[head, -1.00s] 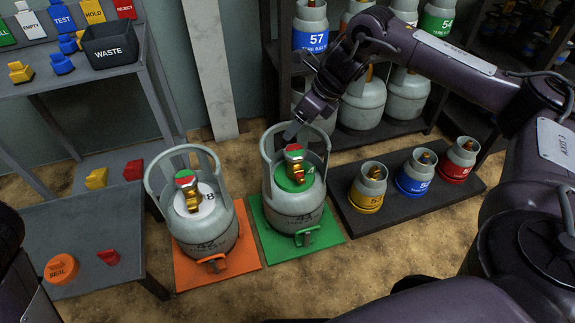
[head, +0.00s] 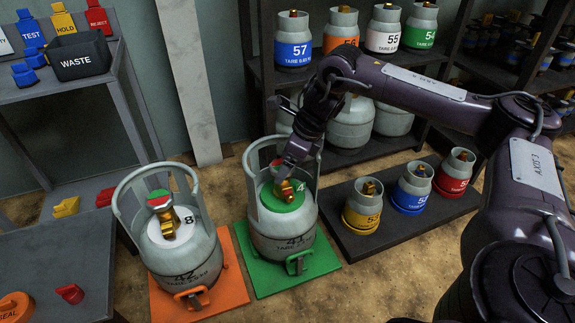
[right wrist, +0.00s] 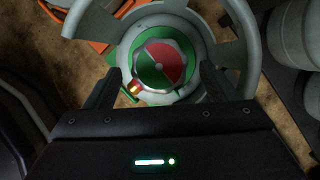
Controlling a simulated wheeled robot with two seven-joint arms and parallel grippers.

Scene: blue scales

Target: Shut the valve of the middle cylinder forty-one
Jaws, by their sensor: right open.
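The grey cylinder 41 (head: 280,230) stands upright on a green mat (head: 318,262), its collar open at the top. Its valve knob (right wrist: 158,64), part red and part green, shows in the right wrist view above a green disc, with a brass outlet (right wrist: 133,88) at lower left. My right gripper (head: 284,172) is at this valve inside the collar and hides part of the knob in the head view. In the right wrist view its open fingers (right wrist: 157,88) lie either side of the valve; contact cannot be told. My left gripper is not in view.
Cylinder 42 (head: 190,262) stands on an orange mat (head: 238,280) to the left. Three small cylinders stand on a dark platform (head: 365,240) to the right. A shelf of cylinders stands behind; a waste bin (head: 80,62) is at upper left.

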